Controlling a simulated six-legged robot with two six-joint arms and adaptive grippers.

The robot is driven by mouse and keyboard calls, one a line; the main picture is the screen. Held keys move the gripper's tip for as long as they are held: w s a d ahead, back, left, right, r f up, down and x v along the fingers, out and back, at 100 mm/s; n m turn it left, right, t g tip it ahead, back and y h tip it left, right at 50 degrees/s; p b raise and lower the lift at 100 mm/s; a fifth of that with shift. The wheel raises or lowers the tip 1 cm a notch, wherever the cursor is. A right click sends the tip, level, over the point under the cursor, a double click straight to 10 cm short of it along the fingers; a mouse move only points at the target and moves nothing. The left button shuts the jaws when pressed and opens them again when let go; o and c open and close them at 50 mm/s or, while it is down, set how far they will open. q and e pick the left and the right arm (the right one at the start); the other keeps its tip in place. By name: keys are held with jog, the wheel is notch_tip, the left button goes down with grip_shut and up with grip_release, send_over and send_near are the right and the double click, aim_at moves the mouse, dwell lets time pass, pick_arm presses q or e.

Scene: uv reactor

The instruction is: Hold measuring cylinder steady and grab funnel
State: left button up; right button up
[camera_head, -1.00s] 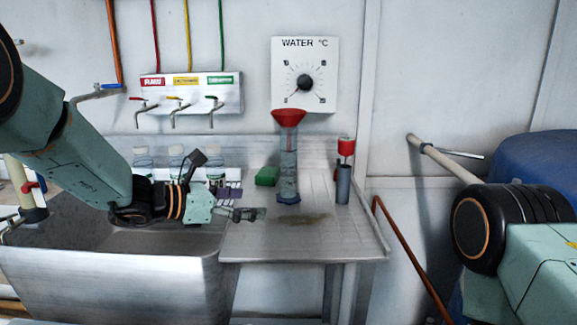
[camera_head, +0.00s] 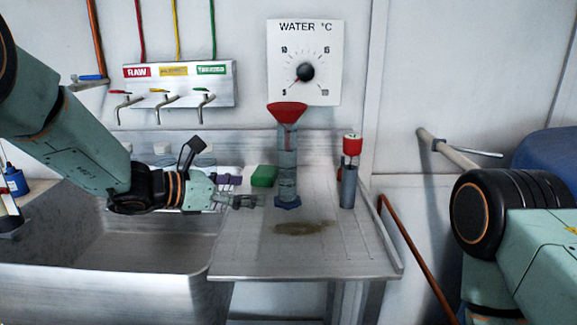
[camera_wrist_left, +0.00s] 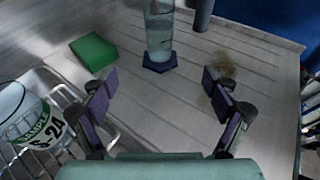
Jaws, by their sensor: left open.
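The measuring cylinder (camera_head: 287,168) stands upright on the steel drainboard, on a dark blue foot. The red funnel (camera_head: 287,112) sits in its top. My left gripper (camera_head: 262,201) is just left of the cylinder's lower part. In the left wrist view, the left gripper (camera_wrist_left: 155,108) is open and empty, with purple finger pads spread apart. The cylinder (camera_wrist_left: 159,32) stands beyond the fingertips, roughly centred between them and not touched. Its top and the funnel are out of that view. My right gripper is not in view; only my right arm shows at the right.
A green block (camera_head: 264,176) lies left of the cylinder. A grey tube with a red-topped item (camera_head: 348,172) stands to its right. A wire rack with a sample bottle (camera_wrist_left: 22,112) is beside the left gripper. The sink (camera_head: 110,245) opens at left. The drainboard's front (camera_head: 310,262) is clear.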

aim_at(280, 190)
pick_arm(q)
jog(key=shift+w+d+f+b, duration=0.3)
jog(key=shift+w+d, duration=0.1)
jog(key=b+x, duration=0.1)
jog(key=x, duration=0.6)
jog(key=shift+b, duration=0.4)
jog(key=shift+x, duration=0.85)
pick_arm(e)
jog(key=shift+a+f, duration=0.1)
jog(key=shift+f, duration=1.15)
pick_arm(q)
jog(key=shift+s, duration=0.1)
jog(key=shift+c, duration=0.3)
jog(key=shift+r, duration=0.1)
jog(key=c, duration=1.4)
jog(key=shift+o, duration=0.2)
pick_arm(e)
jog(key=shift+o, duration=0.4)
